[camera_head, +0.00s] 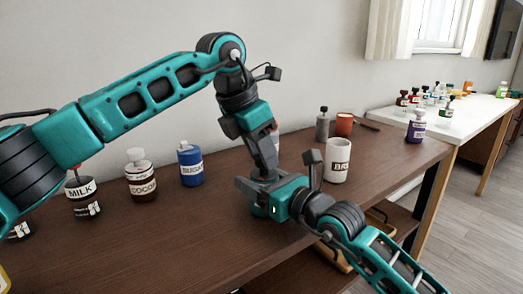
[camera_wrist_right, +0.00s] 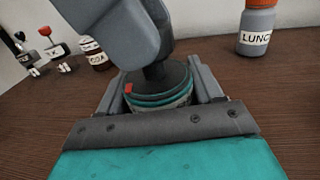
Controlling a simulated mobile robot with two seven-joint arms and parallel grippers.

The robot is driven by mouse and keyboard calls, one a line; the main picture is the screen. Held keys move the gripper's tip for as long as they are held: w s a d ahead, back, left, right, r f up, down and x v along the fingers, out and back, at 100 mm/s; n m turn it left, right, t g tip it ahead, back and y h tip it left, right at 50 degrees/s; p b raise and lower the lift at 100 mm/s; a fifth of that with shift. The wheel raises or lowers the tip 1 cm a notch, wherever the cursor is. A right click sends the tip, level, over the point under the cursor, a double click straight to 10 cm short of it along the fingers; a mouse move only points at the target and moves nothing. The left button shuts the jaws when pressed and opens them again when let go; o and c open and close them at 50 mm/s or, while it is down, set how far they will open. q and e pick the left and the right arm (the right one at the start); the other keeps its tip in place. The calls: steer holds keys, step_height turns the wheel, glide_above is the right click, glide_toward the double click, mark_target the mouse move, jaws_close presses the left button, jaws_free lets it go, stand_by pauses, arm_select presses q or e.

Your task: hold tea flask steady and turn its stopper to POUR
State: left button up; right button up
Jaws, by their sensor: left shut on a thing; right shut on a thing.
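The tea flask (camera_wrist_right: 160,103) shows in the right wrist view as a round top with teal and dark rings, between the fingers of my right gripper (camera_wrist_right: 162,92). A small red mark sits on the left of its rim. My left gripper (camera_wrist_right: 155,72) comes down from above and is shut on the dark stopper (camera_wrist_right: 178,76) at the flask's top. Its fingers hide much of the stopper, and I cannot read its setting. In the head view, my left gripper (camera_head: 265,172) is above my right gripper (camera_head: 262,187); the two hide most of the flask. The flask looks upright on the brown table.
A white mug (camera_head: 338,160) and grey bottle (camera_head: 322,128) stand to the right. A lunch jar (camera_wrist_right: 257,28) stands behind the flask.

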arm_select(q)
steer(key=m, duration=0.2)
steer(key=m+g, duration=0.1)
steer(key=m, duration=0.1)
steer(key=shift+w+m+g+h, duration=0.1)
steer(key=shift+m+g+h, duration=0.2)
steer(key=shift+h, duration=0.1)
steer(key=shift+w+m+g, duration=0.1)
steer(key=shift+m+g, duration=0.7)
steer(key=shift+m, duration=1.2)
steer(key=o, duration=1.1)
steer(key=shift+c, duration=0.2)
steer(key=v, duration=0.7)
steer(key=shift+r, duration=0.25)
steer(key=shift+a, duration=0.15)
arm_select(e)
steer(key=o, duration=1.2)
